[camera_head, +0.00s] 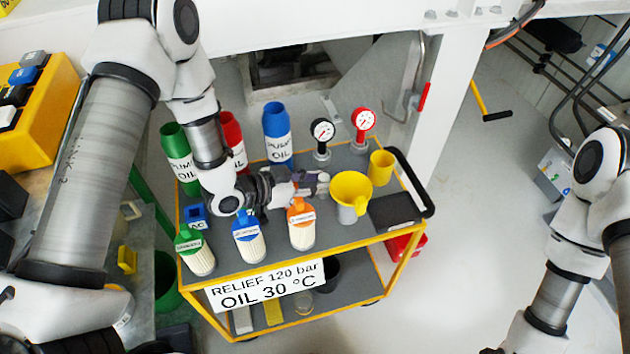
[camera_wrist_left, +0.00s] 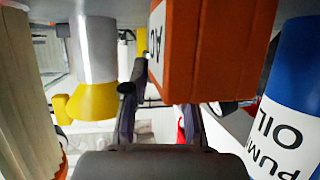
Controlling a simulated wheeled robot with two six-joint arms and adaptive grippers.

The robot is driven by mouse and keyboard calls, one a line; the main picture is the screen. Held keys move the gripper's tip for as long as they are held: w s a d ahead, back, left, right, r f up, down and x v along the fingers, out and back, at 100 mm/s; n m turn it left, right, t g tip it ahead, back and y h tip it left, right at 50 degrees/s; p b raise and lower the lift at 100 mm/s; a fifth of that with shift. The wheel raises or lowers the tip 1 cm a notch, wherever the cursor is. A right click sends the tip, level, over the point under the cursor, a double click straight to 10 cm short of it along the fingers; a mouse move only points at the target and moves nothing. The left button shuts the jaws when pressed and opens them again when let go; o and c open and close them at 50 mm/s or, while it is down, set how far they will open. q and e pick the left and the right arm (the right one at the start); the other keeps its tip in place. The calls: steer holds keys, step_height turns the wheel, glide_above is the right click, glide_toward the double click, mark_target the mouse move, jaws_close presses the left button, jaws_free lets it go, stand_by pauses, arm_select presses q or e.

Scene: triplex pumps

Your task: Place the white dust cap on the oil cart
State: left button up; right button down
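The oil cart (camera_head: 232,271) is a yellow-edged grey trolley in the head view. My left gripper (camera_head: 322,181) reaches low over its top, between the blue oil bottle and the orange-topped container. In the left wrist view its two dark fingers (camera_wrist_left: 160,122) stand apart, with pale surfaces showing between them. An orange block (camera_wrist_left: 215,55) with a white label is very close to the fingers there; I cannot tell whether it touches them. I cannot make out the white dust cap for sure in either view. My right arm shows at the right, its gripper out of view.
On the cart stand a yellow funnel (camera_head: 351,188), a yellow cup (camera_head: 381,167), a blue bottle (camera_head: 277,134), two gauges (camera_head: 322,131), and capped containers (camera_head: 249,243). A white post (camera_head: 444,110) rises behind.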

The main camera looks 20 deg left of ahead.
arm_select(q)
steer(key=shift+o, duration=1.4)
steer(key=shift+r, duration=0.25)
steer(key=p+v, duration=0.9)
steer(key=v, duration=0.2)
steer(key=shift+s+a, duration=0.3)
steer(key=shift+r, duration=0.2)
